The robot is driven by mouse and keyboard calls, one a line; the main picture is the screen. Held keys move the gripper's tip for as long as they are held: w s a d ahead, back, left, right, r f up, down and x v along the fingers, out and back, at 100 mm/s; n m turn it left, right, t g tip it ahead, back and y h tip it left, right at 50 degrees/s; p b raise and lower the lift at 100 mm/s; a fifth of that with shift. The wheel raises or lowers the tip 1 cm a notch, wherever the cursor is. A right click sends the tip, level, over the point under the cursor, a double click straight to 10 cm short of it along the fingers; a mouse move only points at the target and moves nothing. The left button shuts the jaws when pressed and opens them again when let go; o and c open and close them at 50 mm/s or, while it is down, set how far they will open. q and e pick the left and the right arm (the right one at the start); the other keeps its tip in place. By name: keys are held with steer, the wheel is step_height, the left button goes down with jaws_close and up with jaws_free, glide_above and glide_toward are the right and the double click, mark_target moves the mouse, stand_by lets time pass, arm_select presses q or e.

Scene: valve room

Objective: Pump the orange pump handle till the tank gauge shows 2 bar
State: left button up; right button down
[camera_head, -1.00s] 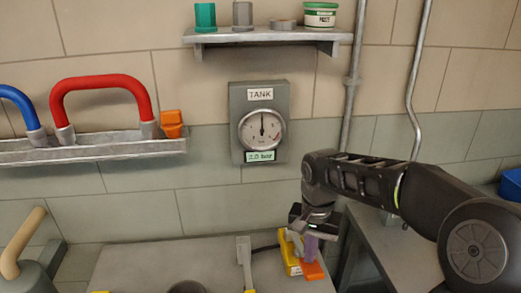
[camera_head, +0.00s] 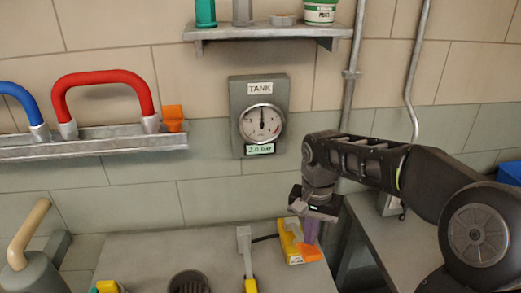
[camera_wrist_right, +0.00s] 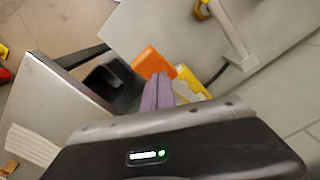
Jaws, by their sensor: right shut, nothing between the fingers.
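The tank gauge (camera_head: 262,123) hangs on the wall under a TANK label. Its needle points about straight up, and a green-edged plate below it appears to read 2.0 bar. The orange pump handle (camera_head: 308,252) sits by a yellow body (camera_head: 289,243) on the grey bench. My right gripper (camera_head: 312,232) points down just above the orange handle, its purple fingers shut with nothing between them. In the wrist view the fingers (camera_wrist_right: 158,92) are together, and the orange part (camera_wrist_right: 152,62) lies just beyond their tips. Contact cannot be told. My left gripper is not in view.
A rail (camera_head: 90,143) with blue and red handles and an orange block is on the wall at left. A shelf (camera_head: 268,32) with containers is above the gauge. A grey-and-yellow tool (camera_head: 246,262) and dark cup (camera_head: 188,282) stand on the bench.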

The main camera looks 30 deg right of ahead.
stand_by(0.5)
step_height(320, 180, up, 5)
steer(key=p, duration=0.4)
stand_by(0.5)
